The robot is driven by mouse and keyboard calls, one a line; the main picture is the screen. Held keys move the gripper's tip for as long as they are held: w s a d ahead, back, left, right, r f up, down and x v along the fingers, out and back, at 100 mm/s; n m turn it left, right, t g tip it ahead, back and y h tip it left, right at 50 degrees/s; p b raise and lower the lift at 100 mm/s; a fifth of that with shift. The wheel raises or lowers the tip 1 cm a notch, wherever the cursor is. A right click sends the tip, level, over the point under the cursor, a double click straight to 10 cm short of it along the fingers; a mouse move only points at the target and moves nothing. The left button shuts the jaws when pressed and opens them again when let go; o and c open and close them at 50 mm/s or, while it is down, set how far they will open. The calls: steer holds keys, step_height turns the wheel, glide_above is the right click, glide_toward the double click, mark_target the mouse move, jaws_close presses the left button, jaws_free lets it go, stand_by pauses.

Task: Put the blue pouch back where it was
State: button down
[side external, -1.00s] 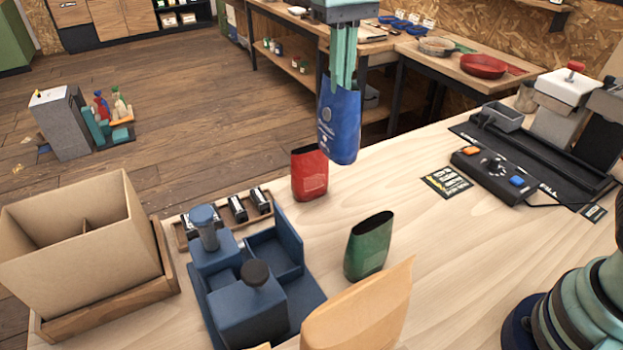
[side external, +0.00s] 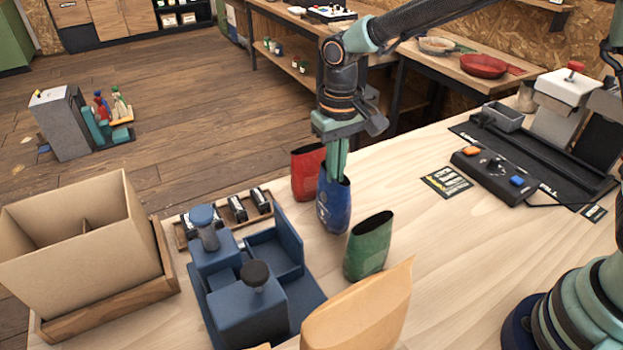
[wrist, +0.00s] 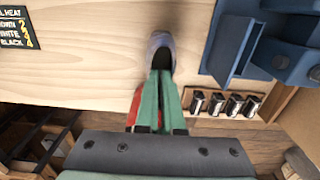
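The blue pouch (side external: 334,212) is upright between the red pouch (side external: 306,175) and the green pouch (side external: 369,248). Its base is at or just above the table; I cannot tell if it touches. My gripper (side external: 337,172) points down at the pouch's top edge, with its green fingers close together and shut on it. In the wrist view the pouch (wrist: 160,43) shows at the fingertips (wrist: 158,78), its opening dark. Part of the red pouch (wrist: 137,108) shows beside the fingers there. The green pouch is open at the top and stands apart from the blue one.
A tan paper bag (side external: 358,312) stands at the front. A blue fixture (side external: 250,312) and a wooden tray of small dark items (side external: 262,196) lie to the left, beyond them a cardboard box (side external: 70,245).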

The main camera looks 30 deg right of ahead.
steer(key=shift+f, duration=0.8)
steer(key=c, duration=1)
jaws_free()
steer(key=shift+c, duration=0.2)
step_height(320, 180, up, 12)
steer(key=f, duration=0.1)
steer(key=s+d+r+t, duration=0.3)
steer(key=s+d+t, duration=0.2)
steer(key=s+d, duration=0.7)
steer(key=d, duration=0.4)
steer(key=shift+s+d+t, duration=0.25)
steer(key=shift+s+t, duration=0.05)
steer(key=shift+s, duration=0.1)
steer(key=shift+r, duration=0.1)
